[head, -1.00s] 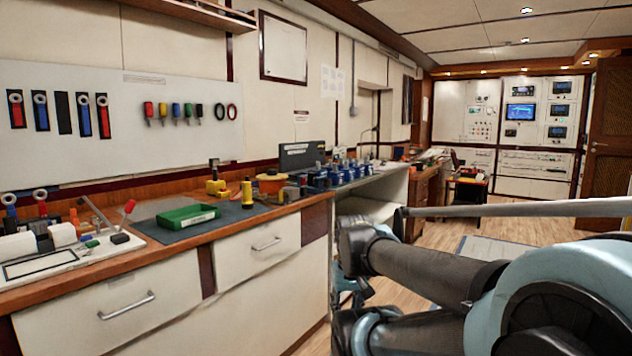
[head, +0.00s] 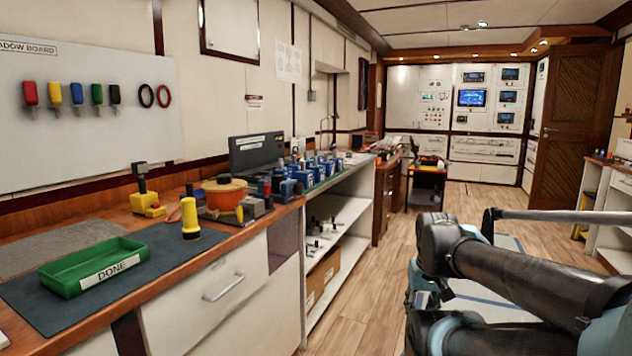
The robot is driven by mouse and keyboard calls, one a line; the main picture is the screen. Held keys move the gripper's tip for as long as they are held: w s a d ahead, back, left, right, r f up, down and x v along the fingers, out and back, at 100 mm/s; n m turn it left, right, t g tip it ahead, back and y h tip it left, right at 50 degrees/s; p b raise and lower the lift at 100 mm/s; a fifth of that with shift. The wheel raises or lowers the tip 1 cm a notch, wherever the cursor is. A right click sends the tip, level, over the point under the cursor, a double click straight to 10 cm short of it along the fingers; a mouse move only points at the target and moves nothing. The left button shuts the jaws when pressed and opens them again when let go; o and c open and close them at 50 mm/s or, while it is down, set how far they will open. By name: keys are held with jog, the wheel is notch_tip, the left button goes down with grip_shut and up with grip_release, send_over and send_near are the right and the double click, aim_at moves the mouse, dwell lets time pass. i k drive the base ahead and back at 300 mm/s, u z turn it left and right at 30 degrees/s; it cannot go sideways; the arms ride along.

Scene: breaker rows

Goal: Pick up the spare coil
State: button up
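I cannot pick out the spare coil for certain. A round orange drum-like object (head: 225,194) sits on the wooden bench, with small dark parts close around it. A row of blue units (head: 322,167) stands farther along on the grey counter. Several small dark items (head: 318,226) lie on the open shelf below, too small to identify. My arm crosses the lower right, well to the right of the bench and over the floor. My gripper is not in view.
A green tray labelled DONE (head: 92,266) and a yellow torch (head: 190,216) are on the dark mat (head: 165,262). A yellow tool (head: 147,203) stands behind. The drawer handle (head: 236,288) sticks out. The wooden floor (head: 385,285) between bench and arm is clear.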

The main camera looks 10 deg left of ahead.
aim_at(276, 179)
jog(key=u, duration=0.2)
jog(key=i, duration=1)
jog(key=u, duration=0.4)
